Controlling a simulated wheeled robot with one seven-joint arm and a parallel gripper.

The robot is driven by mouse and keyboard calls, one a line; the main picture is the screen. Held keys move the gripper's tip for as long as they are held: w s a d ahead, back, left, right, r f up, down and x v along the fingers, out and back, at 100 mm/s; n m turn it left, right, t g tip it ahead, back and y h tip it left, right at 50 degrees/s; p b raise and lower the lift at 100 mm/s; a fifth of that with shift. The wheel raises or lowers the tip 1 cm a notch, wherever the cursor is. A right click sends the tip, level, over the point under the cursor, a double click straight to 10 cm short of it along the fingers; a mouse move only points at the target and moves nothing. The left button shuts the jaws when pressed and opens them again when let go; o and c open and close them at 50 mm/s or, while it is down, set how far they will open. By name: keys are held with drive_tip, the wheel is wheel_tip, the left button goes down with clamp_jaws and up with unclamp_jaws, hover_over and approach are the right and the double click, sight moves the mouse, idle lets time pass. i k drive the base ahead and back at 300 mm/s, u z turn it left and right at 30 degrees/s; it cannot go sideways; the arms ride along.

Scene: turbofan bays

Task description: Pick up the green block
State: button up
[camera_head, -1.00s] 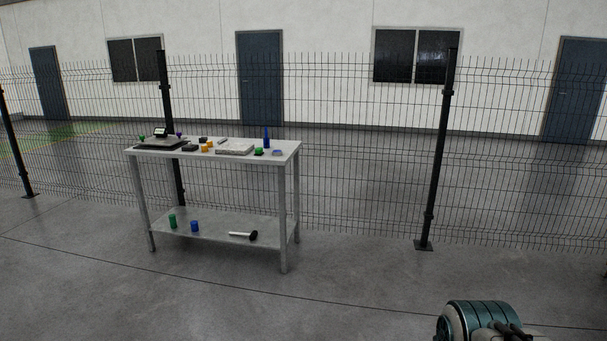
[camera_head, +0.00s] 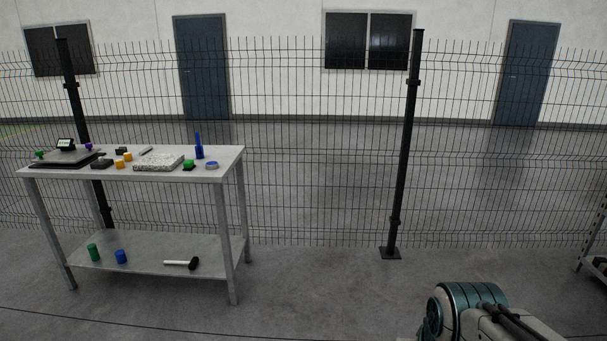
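A second small green piece (camera_head: 39,154) stands at the far left by a dark scale-like device (camera_head: 68,157). A green cylinder (camera_head: 93,252) stands on the lower shelf at the left. My arm shows in part at the bottom right, well apart from the table. My gripper is not in view.
Near the green block are a blue bottle (camera_head: 199,147), a blue-and-grey ring (camera_head: 212,165) and a speckled slab (camera_head: 159,162). A mallet (camera_head: 182,264) and a blue cylinder (camera_head: 121,257) lie below. A wire fence with a post (camera_head: 406,150) stands behind. Floor right of the table is clear.

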sight(188, 165)
drive_tip(key=i, duration=1.55)
drive_tip(key=u, duration=0.35)
drive_tip(key=i, duration=1.65)
drive_tip(key=u, duration=1.3)
drive_tip(key=i, duration=1.5)
drive_tip(key=u, duration=0.65)
